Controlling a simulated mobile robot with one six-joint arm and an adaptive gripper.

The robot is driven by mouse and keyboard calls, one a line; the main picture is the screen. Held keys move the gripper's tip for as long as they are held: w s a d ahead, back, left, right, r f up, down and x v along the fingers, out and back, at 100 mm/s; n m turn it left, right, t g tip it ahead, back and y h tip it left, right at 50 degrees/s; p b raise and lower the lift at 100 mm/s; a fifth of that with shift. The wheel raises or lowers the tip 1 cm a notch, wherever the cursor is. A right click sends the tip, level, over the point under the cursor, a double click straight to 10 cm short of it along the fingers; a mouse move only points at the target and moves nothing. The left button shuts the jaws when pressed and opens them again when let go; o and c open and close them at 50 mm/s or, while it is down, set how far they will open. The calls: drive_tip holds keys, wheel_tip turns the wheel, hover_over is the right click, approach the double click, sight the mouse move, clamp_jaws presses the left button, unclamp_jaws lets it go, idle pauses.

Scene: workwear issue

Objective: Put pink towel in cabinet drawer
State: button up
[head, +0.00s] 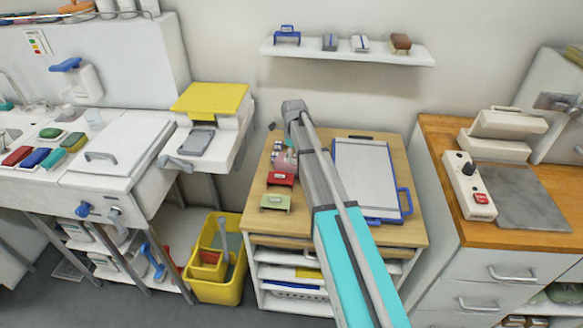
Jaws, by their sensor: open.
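I cannot make out a pink towel in the head view. A small pinkish item (287,159) sits on the wooden-topped desk, partly hidden by my arm, and I cannot tell what it is. The cabinet with the wooden top stands at the right. Its upper drawer (541,266) and the drawer below (440,301) look shut, each with a metal handle. My teal and grey arm reaches up from the bottom across the desk. My gripper cannot be made out; the end of the arm is a grey joint above the back of the desk.
The desk (410,231) bears a blue-framed board (365,178) and red and green holders. A yellow mop bucket (217,289) stands on the floor at its left. A sink bench (115,145) is at the left. A wall shelf (346,53) hangs above. A control box (467,185) stands on the cabinet.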

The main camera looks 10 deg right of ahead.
sight(295, 162)
drive_tip(key=shift+f, duration=0.1)
drive_tip(key=f+b, duration=0.3)
drive_tip(key=shift+s+d+f, duration=0.1)
drive_tip(key=shift+s+d, duration=0.1)
drive_tip(key=shift+s, duration=0.05)
drive_tip(key=shift+f+b, duration=0.95)
drive_tip(key=shift+b, duration=0.2)
drive_tip(key=c, duration=0.9)
drive_tip(key=shift+c, duration=0.2)
drive_tip(key=shift+r, duration=0.15)
